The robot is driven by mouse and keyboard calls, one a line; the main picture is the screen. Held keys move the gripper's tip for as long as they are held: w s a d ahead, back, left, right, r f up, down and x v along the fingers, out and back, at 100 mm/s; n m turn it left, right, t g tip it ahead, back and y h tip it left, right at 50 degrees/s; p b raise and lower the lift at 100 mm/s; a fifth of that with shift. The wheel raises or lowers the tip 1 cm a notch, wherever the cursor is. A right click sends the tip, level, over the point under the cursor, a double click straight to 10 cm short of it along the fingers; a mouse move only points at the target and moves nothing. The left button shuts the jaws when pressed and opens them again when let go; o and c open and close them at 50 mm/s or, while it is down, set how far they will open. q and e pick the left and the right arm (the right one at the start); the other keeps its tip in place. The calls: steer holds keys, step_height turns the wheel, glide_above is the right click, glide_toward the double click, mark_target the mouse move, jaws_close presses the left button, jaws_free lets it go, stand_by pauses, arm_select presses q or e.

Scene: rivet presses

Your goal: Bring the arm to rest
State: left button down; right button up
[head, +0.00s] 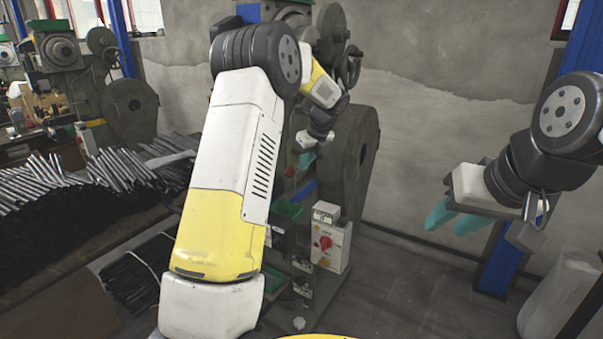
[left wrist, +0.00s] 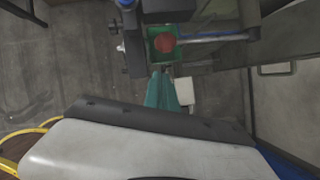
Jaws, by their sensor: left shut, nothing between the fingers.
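My left arm reaches up through the middle of the head view, and its gripper (head: 306,160) is partly hidden by the arm, in front of the rivet press (head: 345,170). In the left wrist view the teal fingers of the left gripper (left wrist: 161,90) lie together, with nothing between them. They point towards a green tray (left wrist: 152,50) with a red round part (left wrist: 165,43) at the press. My right gripper (head: 455,217) is in the air at the right, its two teal fingers apart and empty.
A control box (head: 330,238) with a red switch stands below the left gripper. Floor between is clear.

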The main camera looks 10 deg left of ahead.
arm_select(q)
steer(key=s+r+n+h, duration=0.2)
steer(key=s+r+n, duration=0.4)
steer(key=s, duration=0.3)
steer(key=s+r+n+h, duration=0.1)
steer(key=s+r+n, duration=0.45)
steer(key=s, duration=0.35)
steer(key=s+d+n+t+h, duration=0.2)
steer(key=s+n, duration=1.2)
steer(key=s, duration=0.8)
steer(key=shift+d+f+t+h, duration=0.35)
steer(key=shift+d+t+h, duration=0.1)
steer(key=shift+h, duration=0.15)
